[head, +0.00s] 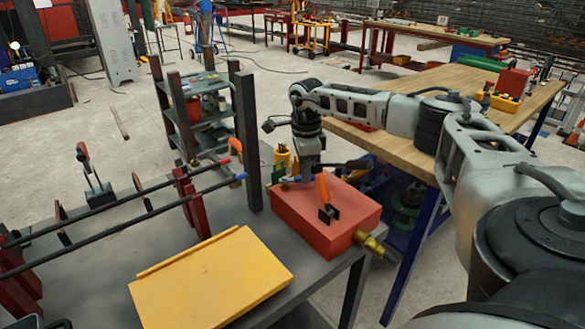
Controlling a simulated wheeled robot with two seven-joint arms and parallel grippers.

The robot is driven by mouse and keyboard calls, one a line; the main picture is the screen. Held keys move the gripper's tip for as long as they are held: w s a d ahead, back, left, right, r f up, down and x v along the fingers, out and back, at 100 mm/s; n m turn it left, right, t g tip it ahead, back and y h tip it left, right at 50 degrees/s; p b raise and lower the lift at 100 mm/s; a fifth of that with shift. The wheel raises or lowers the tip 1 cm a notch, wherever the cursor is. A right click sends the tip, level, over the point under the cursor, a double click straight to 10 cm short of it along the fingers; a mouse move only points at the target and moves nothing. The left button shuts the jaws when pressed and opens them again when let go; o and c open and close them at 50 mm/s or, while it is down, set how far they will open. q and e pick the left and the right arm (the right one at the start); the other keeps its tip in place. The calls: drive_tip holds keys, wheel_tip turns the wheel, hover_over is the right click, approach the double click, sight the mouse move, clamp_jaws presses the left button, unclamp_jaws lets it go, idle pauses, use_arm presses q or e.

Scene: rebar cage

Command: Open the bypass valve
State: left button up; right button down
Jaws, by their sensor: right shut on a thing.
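A red box-shaped unit (345,222) stands on the right end of the dark steel bench. An orange lever (322,188) tilts up from its top on a dark bracket. A brass fitting (370,243) sticks out at the lower right. My right gripper (306,177) points down over the back of the unit. My left gripper is not clearly in view.
A yellow plate (210,285) lies on the bench in front, left of the unit. Rebar rods on red supports (187,197) run along the left. A dark post (247,140) rises behind the bench. A wooden table (455,95) stands behind my right arm.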

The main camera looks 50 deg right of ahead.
drive_tip(key=shift+w, duration=0.1)
drive_tip(key=c, duration=1.4)
unclamp_jaws()
drive_tip(key=shift+o, duration=0.2)
wheel_tip(320, 180, up, 16)
